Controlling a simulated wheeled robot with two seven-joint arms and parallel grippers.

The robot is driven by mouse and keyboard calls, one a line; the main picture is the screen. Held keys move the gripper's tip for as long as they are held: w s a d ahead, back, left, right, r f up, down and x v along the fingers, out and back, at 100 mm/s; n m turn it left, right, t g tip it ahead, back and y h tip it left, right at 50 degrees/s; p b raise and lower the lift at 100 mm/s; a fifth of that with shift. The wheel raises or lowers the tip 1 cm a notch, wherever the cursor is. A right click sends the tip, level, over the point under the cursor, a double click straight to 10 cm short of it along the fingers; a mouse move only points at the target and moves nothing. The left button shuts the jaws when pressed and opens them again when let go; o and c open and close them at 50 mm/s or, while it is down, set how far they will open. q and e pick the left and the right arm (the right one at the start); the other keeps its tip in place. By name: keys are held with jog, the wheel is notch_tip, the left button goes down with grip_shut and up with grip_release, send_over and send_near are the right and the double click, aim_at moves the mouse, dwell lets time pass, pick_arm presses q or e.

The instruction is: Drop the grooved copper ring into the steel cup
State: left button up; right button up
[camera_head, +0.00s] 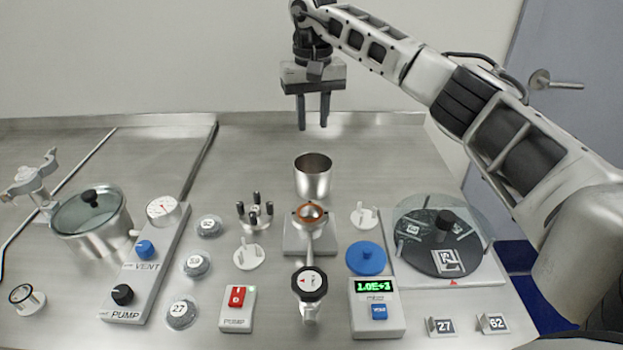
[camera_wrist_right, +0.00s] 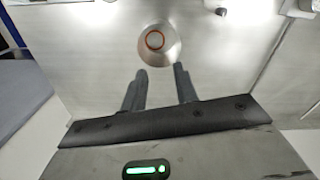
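The steel cup (camera_head: 313,180) stands upright on the bench, behind the centre. The right wrist view looks down into the cup (camera_wrist_right: 171,57), where a thin orange-red ring (camera_wrist_right: 155,41) lies inside, apparently the copper ring; its grooves are too small to make out. The cup's wall hides this ring in the head view. My right gripper (camera_head: 313,126) is raised above and behind the cup, pointing down. Its two fingers are apart with nothing between them, as the right wrist view also shows (camera_wrist_right: 158,88). My left gripper is out of view.
A metal port with a copper-coloured rim (camera_head: 310,212) stands in front of the cup. A peg holder (camera_head: 254,212) is left of it, a blue lid (camera_head: 366,258) and a dark turntable (camera_head: 440,246) right. A glass-lidded pot (camera_head: 93,222) stands left. Bench behind the cup is clear.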

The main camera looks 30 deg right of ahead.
notch_tip(320, 180, up, 8)
dwell(0.6)
